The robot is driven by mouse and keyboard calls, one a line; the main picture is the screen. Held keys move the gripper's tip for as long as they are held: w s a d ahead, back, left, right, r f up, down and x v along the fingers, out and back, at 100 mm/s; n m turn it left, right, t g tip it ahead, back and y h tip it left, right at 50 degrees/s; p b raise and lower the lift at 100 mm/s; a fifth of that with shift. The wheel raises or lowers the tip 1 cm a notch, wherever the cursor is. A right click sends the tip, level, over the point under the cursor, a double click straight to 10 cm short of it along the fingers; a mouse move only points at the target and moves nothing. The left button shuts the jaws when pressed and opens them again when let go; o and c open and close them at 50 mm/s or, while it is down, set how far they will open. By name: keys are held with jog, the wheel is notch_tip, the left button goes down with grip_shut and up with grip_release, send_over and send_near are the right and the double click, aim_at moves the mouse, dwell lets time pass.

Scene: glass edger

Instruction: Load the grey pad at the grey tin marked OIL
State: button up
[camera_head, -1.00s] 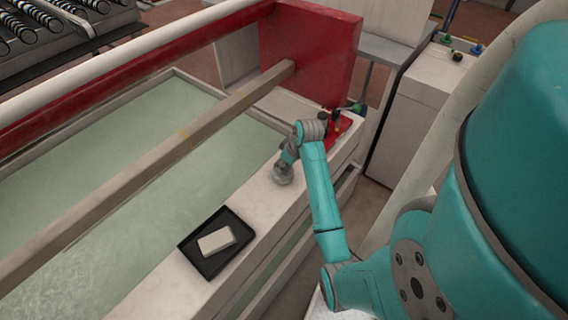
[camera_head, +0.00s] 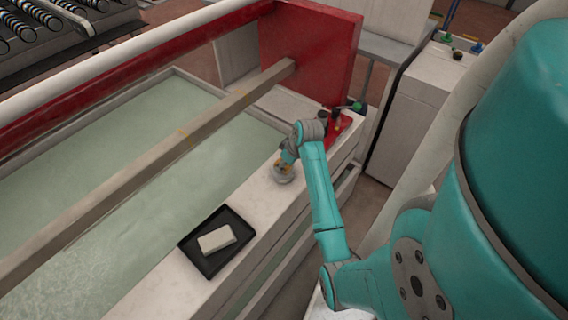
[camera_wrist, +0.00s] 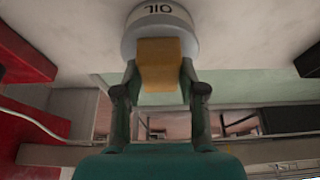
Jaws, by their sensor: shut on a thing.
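The grey tin marked OIL (camera_head: 282,175) stands on the pale ledge beside the tank. In the wrist view the tin (camera_wrist: 130,42) is at the top, its lettering upside down. My gripper (camera_wrist: 159,72) is shut on a small block-shaped pad (camera_wrist: 160,52), which looks mustard-brown rather than grey. The pad overlaps the tin in the wrist view; I cannot tell whether they touch. In the head view my gripper (camera_head: 286,162) is right at the tin, with a bit of brown showing between its fingers.
A black tray (camera_head: 188,243) holding a pale block (camera_head: 216,239) sits nearer on the ledge (camera_head: 258,205). A red stand with dark and green-tipped items (camera_head: 340,122) is just behind the tin. A long beam (camera_head: 150,155) crosses the water-filled tank.

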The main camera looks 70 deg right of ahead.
jog(key=shift+r, duration=3.5)
